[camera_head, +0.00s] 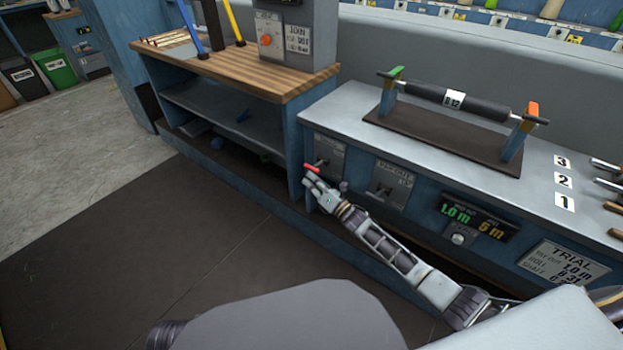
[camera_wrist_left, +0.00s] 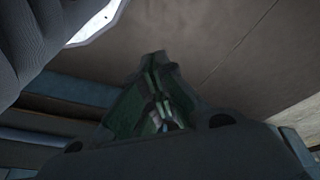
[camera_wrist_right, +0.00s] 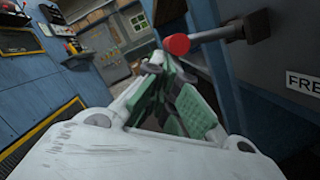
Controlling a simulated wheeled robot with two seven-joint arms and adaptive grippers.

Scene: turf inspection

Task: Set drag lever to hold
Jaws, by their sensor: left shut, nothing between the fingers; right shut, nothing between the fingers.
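A lever with a red knob (camera_wrist_right: 177,44) on a dark shaft sticks out of the blue-grey panel; its red end also shows in the head view (camera_head: 313,168) by the left plate on the cabinet front. A partly cut-off label reading "FRE" (camera_wrist_right: 301,82) is on the panel to the right. My right gripper (camera_wrist_right: 163,66) is shut and empty, its tips just below the knob in the right wrist view; I cannot tell whether they touch it. My left gripper (camera_wrist_left: 157,62) is shut and empty over dark flooring, and is not seen in the head view.
A second lever plate (camera_head: 391,185) and a lit display (camera_head: 473,219) are to the right on the cabinet front. A roller (camera_head: 453,101) in a stand is on the cabinet top. A wooden-topped bench (camera_head: 190,75) stands left. Dark mat floor (camera_head: 150,240) is clear.

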